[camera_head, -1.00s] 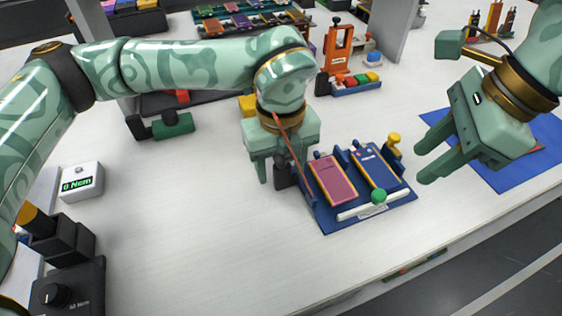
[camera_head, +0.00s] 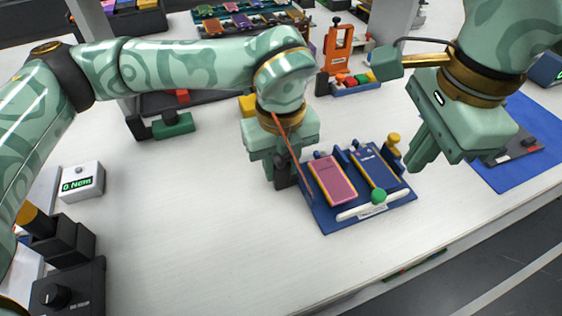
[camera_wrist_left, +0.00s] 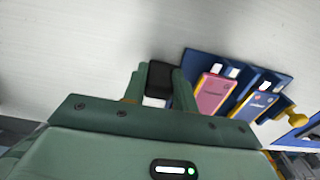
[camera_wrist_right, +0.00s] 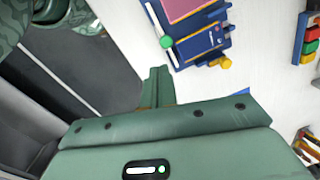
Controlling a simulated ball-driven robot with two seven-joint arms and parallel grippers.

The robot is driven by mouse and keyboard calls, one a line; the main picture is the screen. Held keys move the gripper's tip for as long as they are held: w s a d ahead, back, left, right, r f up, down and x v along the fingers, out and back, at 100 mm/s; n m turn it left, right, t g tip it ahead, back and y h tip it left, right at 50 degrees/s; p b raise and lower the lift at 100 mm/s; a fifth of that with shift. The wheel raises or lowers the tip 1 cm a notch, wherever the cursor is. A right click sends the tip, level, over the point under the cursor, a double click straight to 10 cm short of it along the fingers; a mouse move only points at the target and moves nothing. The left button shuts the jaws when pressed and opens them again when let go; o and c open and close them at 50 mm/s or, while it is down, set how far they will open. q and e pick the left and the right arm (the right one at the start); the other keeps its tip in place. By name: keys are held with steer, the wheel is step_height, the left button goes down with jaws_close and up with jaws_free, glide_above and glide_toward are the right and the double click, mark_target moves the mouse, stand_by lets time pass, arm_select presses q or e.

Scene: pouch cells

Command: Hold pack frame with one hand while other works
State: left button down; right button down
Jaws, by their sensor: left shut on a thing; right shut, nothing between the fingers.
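The blue pack frame (camera_head: 327,224) lies on the white table with a pink pouch cell (camera_head: 332,180) and a blue pouch cell (camera_head: 376,168) side by side in it. A white bar (camera_head: 352,212) with a green knob (camera_head: 378,197) crosses its front edge. A yellow knob (camera_head: 393,139) stands at its back right. My left gripper (camera_head: 285,173) is shut on a black block (camera_wrist_left: 158,82) at the frame's left side; whether the block joins the frame is unclear. My right gripper (camera_head: 424,160) is shut and empty, just right of the frame and apart from it.
A blue mat (camera_head: 490,178) lies to the right. An orange press (camera_head: 338,47) and a tray of coloured blocks (camera_head: 355,86) stand behind. A torque readout (camera_head: 82,181) stands at the left. The table's front middle is clear.

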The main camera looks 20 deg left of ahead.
mark_target(380, 193)
arm_select(q)
steer(key=shift+d, duration=0.1)
arm_select(e)
steer(key=f+n, duration=0.1)
steer(key=f, duration=0.2)
steer(key=f+n, duration=0.1)
steer(key=f, duration=0.3)
steer(key=s+f, duration=0.1)
steer(key=f, duration=0.3)
steer(key=shift+d+n+g+h, duration=0.3)
steer(key=shift+n+h, duration=0.1)
steer(key=shift+w+a, duration=0.2)
steer(key=shift+w, duration=0.05)
stand_by(1.3)
steer(key=shift+w+a, duration=0.95)
steer(key=shift+w, duration=0.15)
step_height(380, 193, up, 6)
steer(key=s+d, duration=0.1)
stand_by(0.4)
steer(key=shift+s, duration=0.1)
arm_select(q)
steer(key=c, duration=1)
jaws_free()
steer(key=shift+c, duration=0.2)
